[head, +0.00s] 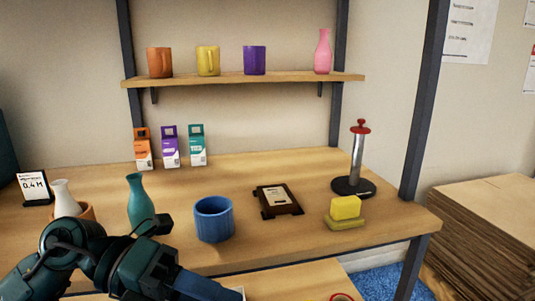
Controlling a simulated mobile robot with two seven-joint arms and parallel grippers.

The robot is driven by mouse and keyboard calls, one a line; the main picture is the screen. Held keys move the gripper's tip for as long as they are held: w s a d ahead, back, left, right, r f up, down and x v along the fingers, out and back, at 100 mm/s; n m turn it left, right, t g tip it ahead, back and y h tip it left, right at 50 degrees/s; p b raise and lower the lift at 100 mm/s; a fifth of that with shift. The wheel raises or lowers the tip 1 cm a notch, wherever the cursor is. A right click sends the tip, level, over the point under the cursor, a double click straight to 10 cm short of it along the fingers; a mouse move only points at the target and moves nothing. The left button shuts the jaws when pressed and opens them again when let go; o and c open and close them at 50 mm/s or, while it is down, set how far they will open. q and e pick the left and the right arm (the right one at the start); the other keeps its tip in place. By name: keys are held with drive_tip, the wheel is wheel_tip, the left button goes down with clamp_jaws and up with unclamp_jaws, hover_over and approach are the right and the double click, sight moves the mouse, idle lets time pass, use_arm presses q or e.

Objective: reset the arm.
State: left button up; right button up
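My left arm (100,262) comes in from the lower left, in front of the table's front edge. Its far end (204,286) points toward the lower right, low in the picture. I cannot make out two separate fingertips there, so I cannot tell whether the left gripper is open or shut. No held object shows. My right arm and gripper are not in view.
Three cartons (170,147) stand behind. Stacked cardboard (490,225) is right.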

use_arm(q)
drive_tip(key=w+a+f+n+t+y, duration=0.15)
drive_tip(key=f+n+t, duration=0.45)
drive_tip(key=n, duration=0.6)
drive_tip(key=a+f+n+t+y, duration=0.3)
drive_tip(key=n+t, duration=0.5)
drive_tip(key=n, duration=0.4)
drive_tip(key=w+a+f+n+t+y, duration=0.1)
drive_tip(key=a+f+n+t+y, duration=0.15)
drive_tip(key=f+n+t, duration=0.65)
drive_tip(key=s+f+n+g+y+p, duration=0.1)
drive_tip(key=s+n+g+y+p, duration=0.3)
drive_tip(key=g+p, duration=0.5)
drive_tip(key=s+a+n+p, duration=0.1)
drive_tip(key=s+p, duration=0.1)
drive_tip(key=p, duration=0.5)
drive_tip(key=shift+f+n+g, duration=0.25)
drive_tip(key=shift+n+g, duration=0.15)
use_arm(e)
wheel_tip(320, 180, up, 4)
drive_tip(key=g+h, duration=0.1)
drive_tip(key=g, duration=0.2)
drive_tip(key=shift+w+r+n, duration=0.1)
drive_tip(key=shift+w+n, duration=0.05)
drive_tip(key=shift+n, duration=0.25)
use_arm(q)
drive_tip(key=shift+f, duration=0.3)
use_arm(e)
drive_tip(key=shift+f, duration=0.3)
